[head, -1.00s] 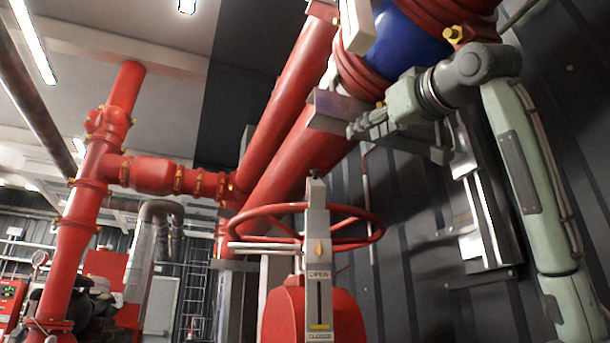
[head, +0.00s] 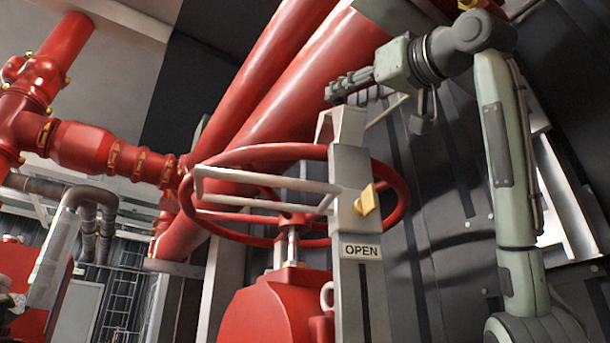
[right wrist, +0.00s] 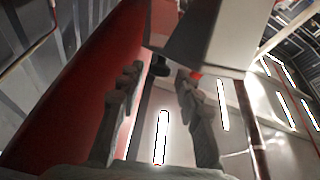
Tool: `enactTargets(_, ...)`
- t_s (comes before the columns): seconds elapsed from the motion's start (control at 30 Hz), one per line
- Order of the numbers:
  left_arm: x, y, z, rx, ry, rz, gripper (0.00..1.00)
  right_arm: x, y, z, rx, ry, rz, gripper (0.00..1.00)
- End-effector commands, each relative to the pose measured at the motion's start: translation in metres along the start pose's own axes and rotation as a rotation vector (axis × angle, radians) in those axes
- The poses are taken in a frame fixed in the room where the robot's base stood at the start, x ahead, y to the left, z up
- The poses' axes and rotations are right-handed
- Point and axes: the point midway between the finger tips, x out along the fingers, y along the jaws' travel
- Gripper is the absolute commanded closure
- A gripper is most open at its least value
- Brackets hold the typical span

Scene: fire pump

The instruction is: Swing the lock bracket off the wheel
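The red handwheel (head: 392,180) stands level above a red valve body (head: 265,310). The pale grey lock bracket (head: 262,184) reaches left from the upright post across the wheel, with its two bars over the rim. A yellow latch (head: 366,200) sits on the post (head: 350,288), above a label reading OPEN. My right gripper (head: 335,92) is just above the post's top in the head view, pointing left. In the right wrist view its fingers (right wrist: 158,74) stand apart with nothing between them. A pale grey block (right wrist: 208,38) is just beyond the right finger. My left gripper is out of view.
Thick red pipes (head: 290,85) slope up behind the wheel, and another red pipe run (head: 85,146) is at the left. A dark ribbed wall (head: 440,205) lies behind my right arm. A ladder (head: 123,295) shows at the lower left.

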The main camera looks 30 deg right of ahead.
Motion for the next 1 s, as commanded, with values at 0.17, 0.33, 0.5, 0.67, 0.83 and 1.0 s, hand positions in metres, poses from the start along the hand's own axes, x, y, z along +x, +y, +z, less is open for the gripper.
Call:
enactTargets(0.17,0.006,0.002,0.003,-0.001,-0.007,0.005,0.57,0.014,0.001,-0.002,0.001,-0.001,0.0,0.65)
enactTargets(0.33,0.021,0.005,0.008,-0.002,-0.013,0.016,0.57,0.043,0.001,-0.002,0.001,-0.003,-0.001,0.65)
enactTargets(0.5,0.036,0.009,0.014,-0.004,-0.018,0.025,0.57,0.066,0.0,-0.002,0.001,-0.001,0.0,0.65)
enactTargets(0.67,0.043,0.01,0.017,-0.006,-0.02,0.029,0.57,0.077,0.0,-0.001,0.001,0.0,0.0,0.65)
enactTargets(0.83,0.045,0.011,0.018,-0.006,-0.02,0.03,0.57,0.078,0.0,0.0,0.0,0.0,0.0,0.65)
enactTargets(1.0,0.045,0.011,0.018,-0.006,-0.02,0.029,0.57,0.078,0.0,0.0,0.0,0.0,0.0,0.74)
